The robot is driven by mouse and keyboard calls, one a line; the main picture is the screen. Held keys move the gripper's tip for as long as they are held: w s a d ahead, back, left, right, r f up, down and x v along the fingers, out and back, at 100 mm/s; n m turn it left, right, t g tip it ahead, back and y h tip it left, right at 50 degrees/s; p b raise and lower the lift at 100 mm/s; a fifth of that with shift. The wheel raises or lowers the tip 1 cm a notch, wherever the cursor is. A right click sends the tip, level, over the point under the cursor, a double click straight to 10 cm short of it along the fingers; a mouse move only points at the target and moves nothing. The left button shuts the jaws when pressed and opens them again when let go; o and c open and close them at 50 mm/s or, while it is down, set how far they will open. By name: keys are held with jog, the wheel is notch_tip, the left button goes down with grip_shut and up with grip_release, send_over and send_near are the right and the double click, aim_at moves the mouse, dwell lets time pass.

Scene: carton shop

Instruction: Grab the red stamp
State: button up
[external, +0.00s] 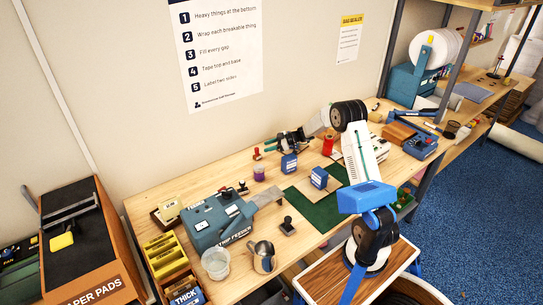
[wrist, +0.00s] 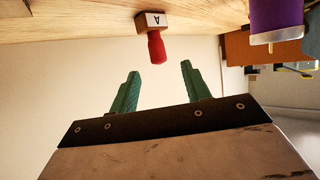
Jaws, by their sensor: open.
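The red stamp (wrist: 156,45) has a rounded red handle and a light wooden block marked "A". In the wrist view it is at the top centre, just beyond the gap between my green fingers. In the external view the red stamp (external: 257,154) stands on the wooden bench near the wall. My gripper (wrist: 160,68) is open with nothing between its fingers. In the external view my gripper (external: 272,144) is low over the bench, just right of the stamp, with the arm reaching in from the right.
Another dark stamp (external: 287,226) and a strip feeder (external: 215,220) stand farther forward. A green mat (external: 318,211) lies mid-bench.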

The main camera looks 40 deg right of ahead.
aim_at(257, 149)
jog(key=x, duration=0.7)
jog(key=shift+w, duration=0.25)
grip_shut()
